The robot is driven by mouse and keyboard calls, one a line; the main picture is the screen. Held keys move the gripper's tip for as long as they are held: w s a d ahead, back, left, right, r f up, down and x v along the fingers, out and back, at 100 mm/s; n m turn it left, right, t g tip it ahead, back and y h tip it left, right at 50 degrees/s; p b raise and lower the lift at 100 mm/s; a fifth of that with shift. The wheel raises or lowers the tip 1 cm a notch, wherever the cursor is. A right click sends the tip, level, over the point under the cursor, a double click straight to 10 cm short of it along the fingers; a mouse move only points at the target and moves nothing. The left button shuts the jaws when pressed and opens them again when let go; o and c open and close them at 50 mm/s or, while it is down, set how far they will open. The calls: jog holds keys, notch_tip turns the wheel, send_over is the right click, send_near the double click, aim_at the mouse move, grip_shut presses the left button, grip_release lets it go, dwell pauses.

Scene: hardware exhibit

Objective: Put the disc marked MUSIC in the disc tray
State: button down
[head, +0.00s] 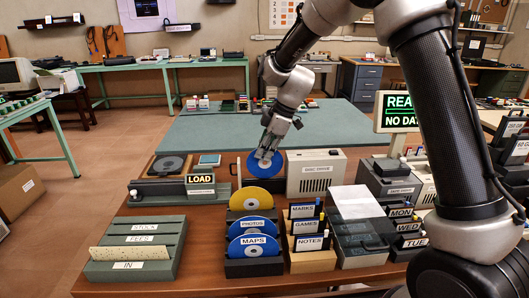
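My gripper (267,153) reaches down at the back of the wooden table, its fingers close together on the middle of a blue disc (255,169). The fingers cover the disc's centre, and I cannot read a MUSIC mark on it. The disc is at a dark tray (240,165) just left of the beige disc drive (316,174). I cannot tell whether it touches the tray or hangs just above it. A rack (253,268) in front holds a plain yellow disc (257,197), a blue PHOTOS disc (251,228) and a blue MAPS disc (253,246).
A LOAD sign (200,180) and a grey unit with a round plate (170,165) stand to the left. A STOCK/FEES/IN sorter (140,240) is front left. MARKS/GAMES/NOTES holders (308,262) and a grey box (362,250) stand right of the rack. A lit sign (397,111) is behind.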

jog(key=shift+f, duration=0.1)
jog(key=shift+f, duration=2.45)
jog(key=c, duration=1.6)
grip_release()
jog(key=shift+o, duration=0.2)
jog(key=shift+r, duration=4.05)
